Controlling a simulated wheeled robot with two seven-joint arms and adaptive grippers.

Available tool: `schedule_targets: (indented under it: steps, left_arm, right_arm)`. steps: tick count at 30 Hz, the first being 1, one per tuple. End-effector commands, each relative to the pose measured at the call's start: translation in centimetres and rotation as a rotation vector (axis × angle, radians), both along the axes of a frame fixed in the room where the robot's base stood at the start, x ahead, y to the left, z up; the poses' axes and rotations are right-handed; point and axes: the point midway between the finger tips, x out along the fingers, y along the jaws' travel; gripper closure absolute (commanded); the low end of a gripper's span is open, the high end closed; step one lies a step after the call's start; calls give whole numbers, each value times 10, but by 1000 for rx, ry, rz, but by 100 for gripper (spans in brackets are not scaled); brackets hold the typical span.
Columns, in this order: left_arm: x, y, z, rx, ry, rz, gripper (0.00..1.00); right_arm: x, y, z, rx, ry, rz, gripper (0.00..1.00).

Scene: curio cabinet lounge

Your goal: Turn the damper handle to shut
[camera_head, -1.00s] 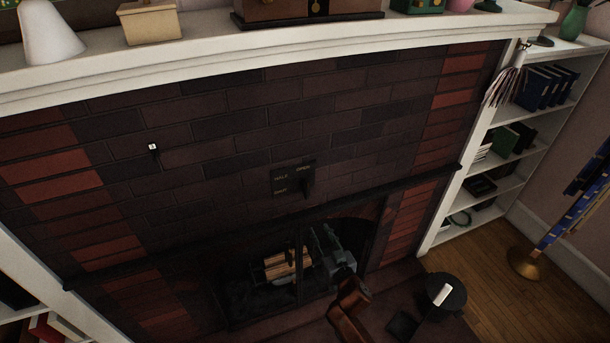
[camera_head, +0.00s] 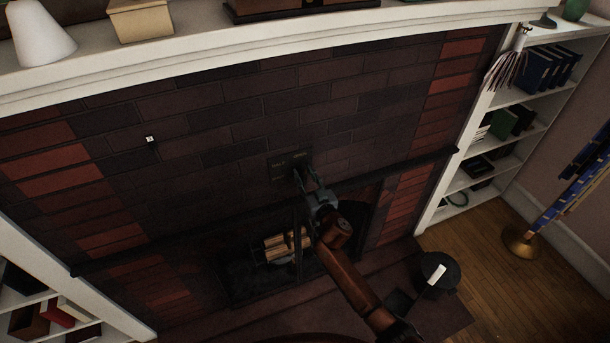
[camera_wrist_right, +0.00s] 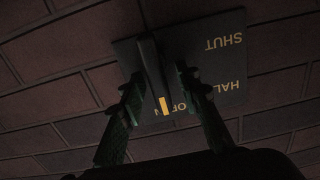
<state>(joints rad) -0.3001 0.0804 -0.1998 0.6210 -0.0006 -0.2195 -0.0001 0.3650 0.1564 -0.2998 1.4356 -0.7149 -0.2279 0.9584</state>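The damper plate (camera_head: 278,168) is a dark square on the brick chimney breast above the firebox. In the right wrist view the plate (camera_wrist_right: 220,62) appears upside down, with yellow SHUT, HALF and partly covered OPEN lettering. The damper handle (camera_wrist_right: 152,70) is a dark bar with a yellow tip lying by the OPEN label. My right gripper (camera_head: 307,180) is at the plate; in the wrist view its fingers (camera_wrist_right: 162,88) are apart, one on each side of the handle, with visible gaps. In the head view it largely hides the handle. My left gripper is not in view.
A dark ledge (camera_head: 215,226) crosses the bricks under the plate. The white mantel (camera_head: 240,60) runs above. A round black stand (camera_head: 440,273) is at the lower right. The brick face left of the plate is mostly clear.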

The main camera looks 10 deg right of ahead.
Motion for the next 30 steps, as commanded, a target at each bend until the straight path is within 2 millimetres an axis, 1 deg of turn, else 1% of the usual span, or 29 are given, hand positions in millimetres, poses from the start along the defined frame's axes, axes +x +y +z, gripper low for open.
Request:
schedule_targets:
  steps: [8,21,30]
  left_arm:
    - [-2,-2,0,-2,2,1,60]
    - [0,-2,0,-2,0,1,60]
    - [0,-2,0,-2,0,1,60]
  right_arm:
    - [1,-1,0,0,0,-1,70]
    - [1,-1,0,0,0,-2,100]
    - [1,-1,0,-3,-1,-1,100]
